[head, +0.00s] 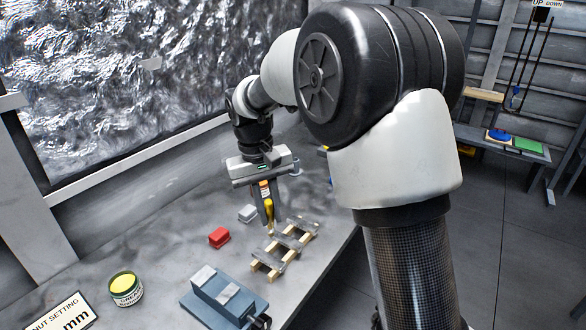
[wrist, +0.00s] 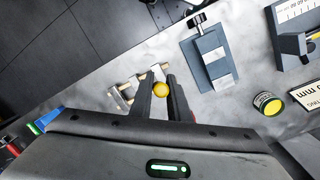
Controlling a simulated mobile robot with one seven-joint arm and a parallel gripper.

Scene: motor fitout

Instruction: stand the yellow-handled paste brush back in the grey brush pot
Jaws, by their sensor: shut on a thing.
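My gripper (head: 266,217) is shut on the yellow-handled paste brush (head: 268,209) and holds it roughly upright over the bench, close to the wooden slatted rack. In the wrist view the round yellow handle end (wrist: 161,89) shows between the fingers of my gripper (wrist: 160,90). The brush's lower end hangs near the rack's left end; I cannot tell whether it touches anything. I cannot clearly make out the grey brush pot in either view; my arm and gripper hide part of the bench.
The wooden rack (head: 267,264) holds grey metal bars. A red block (head: 219,237), a small grey block (head: 247,213), a blue-grey clamp fixture (head: 222,299) and a tin with yellow contents (head: 125,288) stand around it. The bench's right edge is close to the rack.

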